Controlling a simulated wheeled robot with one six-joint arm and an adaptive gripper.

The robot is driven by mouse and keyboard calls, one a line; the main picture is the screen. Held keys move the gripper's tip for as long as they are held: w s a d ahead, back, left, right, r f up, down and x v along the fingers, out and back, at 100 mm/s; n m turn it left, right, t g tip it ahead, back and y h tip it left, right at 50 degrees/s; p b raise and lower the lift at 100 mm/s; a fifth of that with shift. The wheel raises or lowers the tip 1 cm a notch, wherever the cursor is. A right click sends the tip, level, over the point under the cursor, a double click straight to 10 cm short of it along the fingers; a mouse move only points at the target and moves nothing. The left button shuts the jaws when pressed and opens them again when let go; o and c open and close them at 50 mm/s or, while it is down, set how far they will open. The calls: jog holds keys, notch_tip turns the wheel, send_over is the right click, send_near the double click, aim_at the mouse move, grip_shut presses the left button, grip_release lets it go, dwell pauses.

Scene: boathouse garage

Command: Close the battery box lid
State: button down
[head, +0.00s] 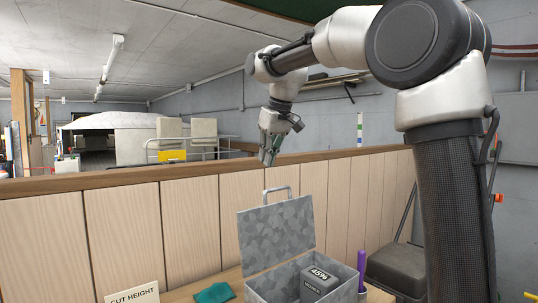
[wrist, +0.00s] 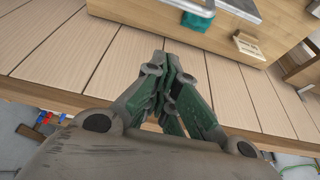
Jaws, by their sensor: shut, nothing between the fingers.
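The battery box (head: 262,284) is a grey, mottled box on the wooden bench in the head view. Its lid (head: 275,232) stands open, roughly upright at the back edge, with a grey handle (head: 279,191) on top. A dark battery with a "4S96" label (head: 319,283) sits inside. My gripper (head: 268,163) is shut and empty, above and behind the lid, near the top rail of the wood-panel wall and apart from the lid. In the wrist view my gripper (wrist: 167,58) has its green fingers together. A grey edge at the top there may be the box.
The wood-panel wall (head: 130,225) runs behind the bench. A dark grey case (head: 397,267) is at right.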

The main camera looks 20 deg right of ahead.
notch_tip(320, 180, down, 6)
jog(key=s, duration=0.1)
jog(key=shift+s+d, duration=0.3)
jog(key=shift+d, duration=0.05)
jog(key=shift+s+d, duration=0.1)
dwell(0.3)
